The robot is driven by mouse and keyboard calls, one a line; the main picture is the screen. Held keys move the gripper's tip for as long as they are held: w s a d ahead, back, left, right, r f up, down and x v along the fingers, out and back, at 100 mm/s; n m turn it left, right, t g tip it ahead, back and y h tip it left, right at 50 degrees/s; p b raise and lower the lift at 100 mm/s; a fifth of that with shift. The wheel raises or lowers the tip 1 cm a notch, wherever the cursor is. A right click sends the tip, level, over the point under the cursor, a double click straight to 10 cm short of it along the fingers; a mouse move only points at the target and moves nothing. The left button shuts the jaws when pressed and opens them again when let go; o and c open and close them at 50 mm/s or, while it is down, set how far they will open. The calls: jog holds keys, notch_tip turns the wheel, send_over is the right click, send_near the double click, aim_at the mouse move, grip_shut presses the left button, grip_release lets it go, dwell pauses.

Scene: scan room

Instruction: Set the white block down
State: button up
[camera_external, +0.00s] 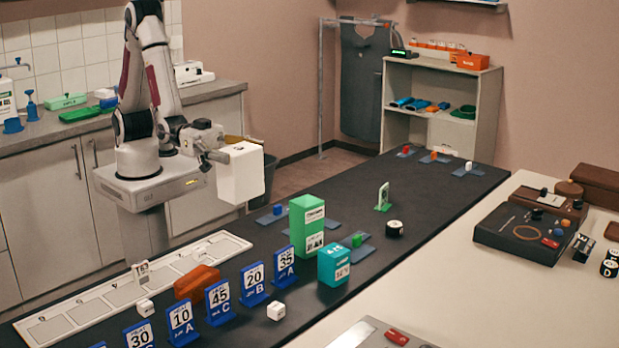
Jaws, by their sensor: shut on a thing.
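The white block (240,174) is a large, plain, upright box near the left middle of the view. My gripper (222,155) is shut on it at its upper left side. The block hangs in the air, with its lower end near the back edge of the long dark table (425,198) in the picture. No contact shows under it. The fingertips are partly hidden by the block.
A green box (307,226) and a teal box (334,264) stand on the table. Blue-framed number signs (254,284), small white cubes (276,311), a brown block (197,282) and a pale slotted strip (95,303) fill the near left.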

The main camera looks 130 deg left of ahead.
aim_at(251, 194)
jog(key=shift+f, duration=4.75)
jog(key=shift+f, duration=0.15)
jog(key=shift+f, duration=2.8)
jog(key=shift+f, duration=2.05)
jog(key=shift+f, duration=0.15)
jog(key=o, duration=2.1)
jog(key=shift+f, duration=0.1)
jog(key=shift+s, duration=0.15)
